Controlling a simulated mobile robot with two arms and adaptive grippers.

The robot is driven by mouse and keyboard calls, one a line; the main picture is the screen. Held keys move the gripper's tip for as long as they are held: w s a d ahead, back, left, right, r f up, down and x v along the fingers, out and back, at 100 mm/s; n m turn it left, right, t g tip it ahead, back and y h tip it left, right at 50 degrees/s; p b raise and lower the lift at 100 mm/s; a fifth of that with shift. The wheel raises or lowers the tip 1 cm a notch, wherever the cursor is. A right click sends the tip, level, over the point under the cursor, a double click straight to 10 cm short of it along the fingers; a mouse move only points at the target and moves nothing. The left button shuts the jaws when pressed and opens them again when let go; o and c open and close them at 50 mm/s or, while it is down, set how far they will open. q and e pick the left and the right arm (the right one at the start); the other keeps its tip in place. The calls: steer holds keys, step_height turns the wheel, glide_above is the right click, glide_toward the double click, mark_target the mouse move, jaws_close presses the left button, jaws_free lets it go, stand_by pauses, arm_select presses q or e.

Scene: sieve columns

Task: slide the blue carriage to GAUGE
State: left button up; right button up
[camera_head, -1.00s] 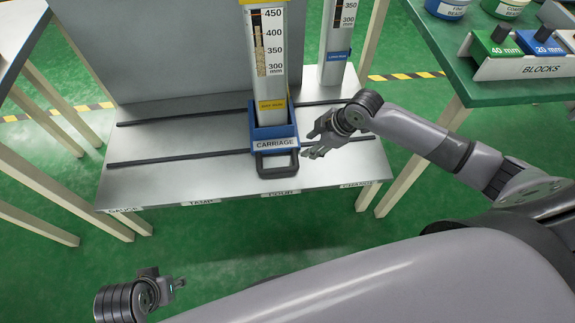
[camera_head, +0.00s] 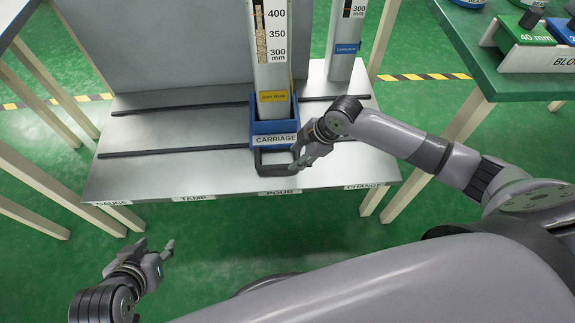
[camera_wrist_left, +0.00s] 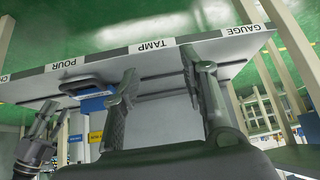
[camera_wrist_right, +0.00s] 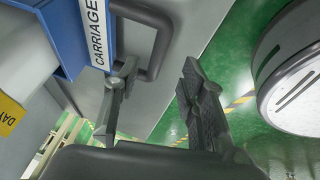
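The blue carriage (camera_head: 274,133) sits on two dark rails at the POUR label (camera_head: 279,192), with its black loop handle (camera_head: 272,162) towards me. A white column (camera_head: 270,60) with a yellow label stands in it. The GAUGE label (camera_head: 113,203) is at the left end of the table's front edge. My right gripper (camera_head: 304,157) is at the right side of the handle. In the right wrist view its fingers (camera_wrist_right: 158,75) are apart, with the handle (camera_wrist_right: 150,45) by the left finger; contact is unclear. My left gripper (camera_head: 155,248) is open and empty in front of the table.
The rails (camera_head: 170,153) are clear left of the carriage, past the TAMP label (camera_head: 197,198). A second column (camera_head: 346,45) with a blue label stands behind right. A green table (camera_head: 465,70) with blocks is at the right. A grey panel (camera_head: 150,45) rises at the back.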

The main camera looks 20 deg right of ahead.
mark_target(286, 166)
steer(key=b+x, duration=0.1)
steer(key=x, duration=0.2)
steer(key=shift+f, duration=0.25)
steer(key=b+x, duration=0.1)
steer(key=x, duration=0.2)
steer(key=shift+w+a+f, duration=0.15)
steer(key=shift+a+f, duration=0.05)
steer(key=shift+f, duration=0.05)
arm_select(q)
steer(key=w+d+r+t+h, duration=0.1)
steer(key=w+d+r+t, duration=0.2)
steer(key=w+r+t, duration=0.4)
steer(key=shift+w+d+r+h, duration=0.35)
steer(key=shift+w+r+h, duration=0.05)
steer(key=shift+w+r, duration=0.65)
arm_select(e)
steer(key=shift+f, duration=0.2)
steer(key=shift+c, duration=0.5)
jaws_close()
